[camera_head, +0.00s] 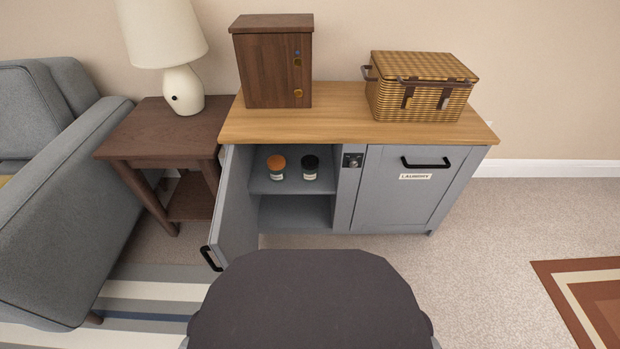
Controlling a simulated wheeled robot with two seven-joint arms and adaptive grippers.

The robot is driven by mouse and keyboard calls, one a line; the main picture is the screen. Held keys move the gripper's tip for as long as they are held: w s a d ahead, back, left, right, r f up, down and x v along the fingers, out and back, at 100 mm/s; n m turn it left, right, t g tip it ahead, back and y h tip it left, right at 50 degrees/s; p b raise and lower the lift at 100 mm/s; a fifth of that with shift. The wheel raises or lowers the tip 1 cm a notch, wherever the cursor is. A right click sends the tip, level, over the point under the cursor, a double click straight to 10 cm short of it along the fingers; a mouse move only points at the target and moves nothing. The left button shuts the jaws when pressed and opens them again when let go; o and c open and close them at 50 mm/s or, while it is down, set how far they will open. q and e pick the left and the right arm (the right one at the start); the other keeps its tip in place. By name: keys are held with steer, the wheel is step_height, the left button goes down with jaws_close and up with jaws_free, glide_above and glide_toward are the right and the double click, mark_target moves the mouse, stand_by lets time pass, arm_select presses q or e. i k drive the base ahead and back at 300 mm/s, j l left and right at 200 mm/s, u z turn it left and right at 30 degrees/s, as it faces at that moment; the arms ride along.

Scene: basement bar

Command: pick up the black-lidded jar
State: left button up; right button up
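The black-lidded jar (310,168) stands upright on the upper shelf inside the open left side of the grey cabinet (390,205). It has a pale label on its front. An orange-lidded jar (276,168) stands just to its left on the same shelf, with a small gap between them. Neither of my grippers is in view.
The cabinet's left door (232,210) stands open toward me. The right door (410,190), labelled LAUNDRY, is shut. A wooden box (272,68) and wicker basket (422,85) sit on top. A side table (165,140) with a lamp and a grey sofa (75,200) stand left.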

mark_target(307, 176)
steer(key=i+l, duration=0.85)
steer(key=i+j+u, duration=0.05)
steer(key=i, duration=0.05)
